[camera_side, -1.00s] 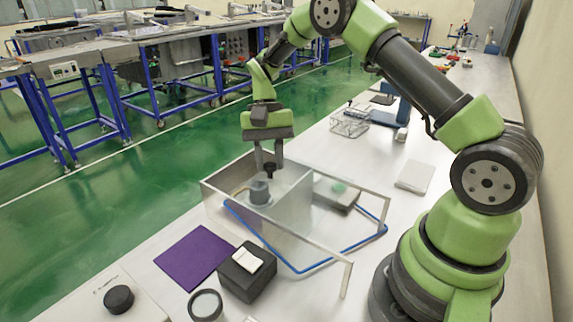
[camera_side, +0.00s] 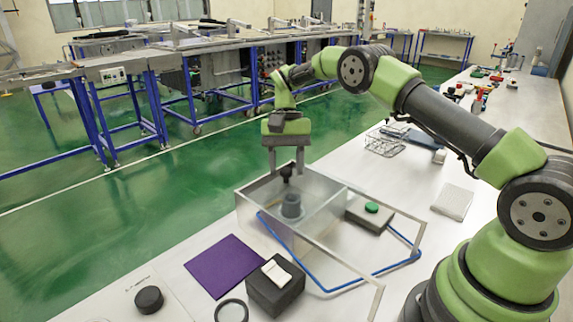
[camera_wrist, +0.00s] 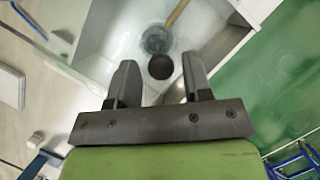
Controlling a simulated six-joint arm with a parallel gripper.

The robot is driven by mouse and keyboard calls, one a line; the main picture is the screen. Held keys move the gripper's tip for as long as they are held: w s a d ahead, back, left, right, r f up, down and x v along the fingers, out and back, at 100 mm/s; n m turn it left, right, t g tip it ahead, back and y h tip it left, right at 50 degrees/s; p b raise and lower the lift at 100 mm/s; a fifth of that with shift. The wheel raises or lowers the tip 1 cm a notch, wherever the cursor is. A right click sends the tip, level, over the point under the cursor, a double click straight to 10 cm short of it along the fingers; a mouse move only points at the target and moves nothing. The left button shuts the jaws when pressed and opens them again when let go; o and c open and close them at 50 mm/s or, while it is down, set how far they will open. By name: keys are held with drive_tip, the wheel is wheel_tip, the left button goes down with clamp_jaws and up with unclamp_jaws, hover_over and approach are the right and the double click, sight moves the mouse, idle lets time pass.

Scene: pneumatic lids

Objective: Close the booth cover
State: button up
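The booth (camera_side: 262,217) is a clear-walled box on the bench with a metal frame (camera_side: 385,210) extending to the right. Its see-through cover (camera_side: 318,200) lies over the left part, with a black knob (camera_side: 287,172) on top. A grey cup-like part (camera_side: 291,206) shows inside through the clear walls. My gripper (camera_side: 286,168) is above the knob, with its fingers on either side. In the wrist view the knob (camera_wrist: 160,66) sits between the fingertips (camera_wrist: 160,72) with a gap on each side. The gripper looks open.
A grey box with a green button (camera_side: 371,209) stands at the booth's right, by a blue bent bar (camera_side: 345,287). A purple mat (camera_side: 224,264), a black block (camera_side: 274,290) and a black puck (camera_side: 149,299) lie in front. A wire rack (camera_side: 386,141) is behind.

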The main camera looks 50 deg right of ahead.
sight(303, 185)
drive_tip(key=shift+o, duration=0.2)
drive_tip(key=shift+r, duration=0.1)
wheel_tip(303, 185, up, 10)
idle(0.5)
drive_tip(key=shift+c, duration=0.5)
